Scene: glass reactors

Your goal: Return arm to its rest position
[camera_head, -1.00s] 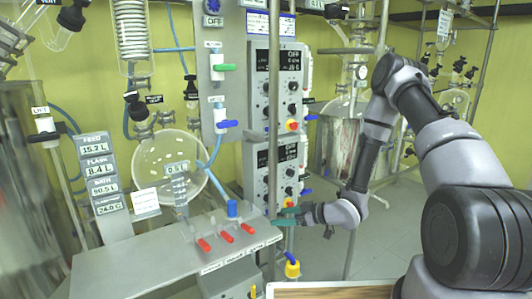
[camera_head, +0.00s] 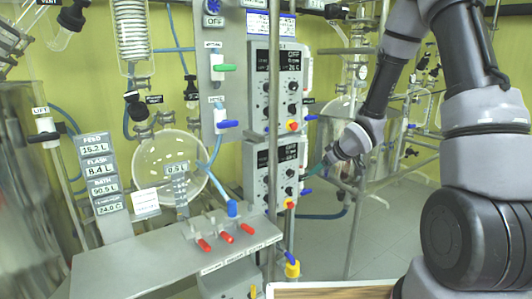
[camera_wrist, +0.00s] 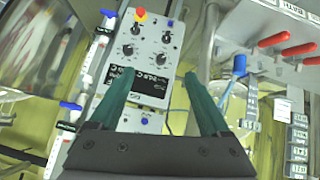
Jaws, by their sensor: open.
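My gripper (camera_head: 316,171) is in the middle right of the head view, in front of the lower control box (camera_head: 262,172) and to its right. In the wrist view my gripper (camera_wrist: 158,98) shows two green fingers spread wide apart with nothing between them. Behind the fingers, a control box face (camera_wrist: 140,62) with black knobs, a dark display and a red-and-yellow button appears upside down. My arm rises from the lower right of the head view, bends at the top and comes down to the gripper.
A metal shelf with red-handled valves (camera_head: 226,237) stands at the lower left. A round glass flask (camera_head: 165,162) hangs behind it. A glass vessel on a metal frame (camera_head: 345,130) stands behind my arm. Open floor (camera_head: 385,225) lies below the gripper.

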